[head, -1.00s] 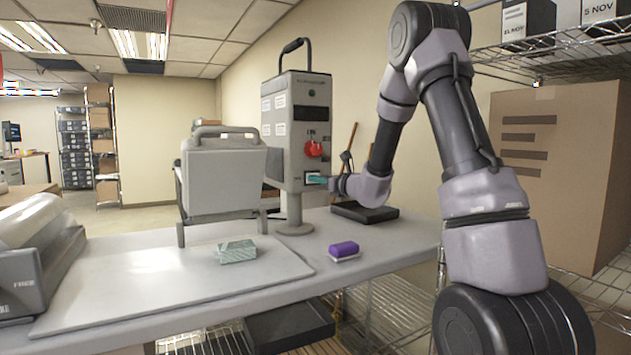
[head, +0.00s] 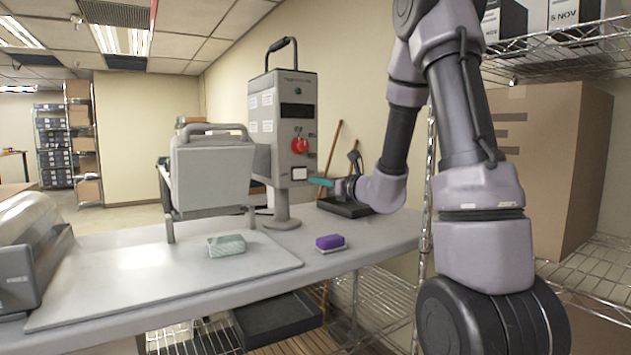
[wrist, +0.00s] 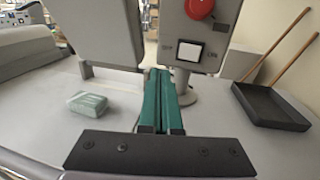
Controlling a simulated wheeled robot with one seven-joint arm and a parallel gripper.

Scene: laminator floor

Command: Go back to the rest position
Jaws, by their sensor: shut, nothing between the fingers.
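My gripper (head: 320,181) has teal fingers and is raised over the table, just right of the grey control box (head: 293,125) on its post. In the wrist view the teal fingers (wrist: 161,100) lie together with nothing between them. The box carries a red knob (head: 299,145) and a white switch (head: 299,174). In the head view the fingertips are apart from the switch.
The grey table (head: 300,278) holds a wrapped pale green block (head: 226,246), a purple brush (head: 330,242), a grey machine (head: 211,175) and a black dustpan (head: 345,207). A roll machine (head: 25,250) is at left. A wire shelf with a cardboard box (head: 560,165) stands at right.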

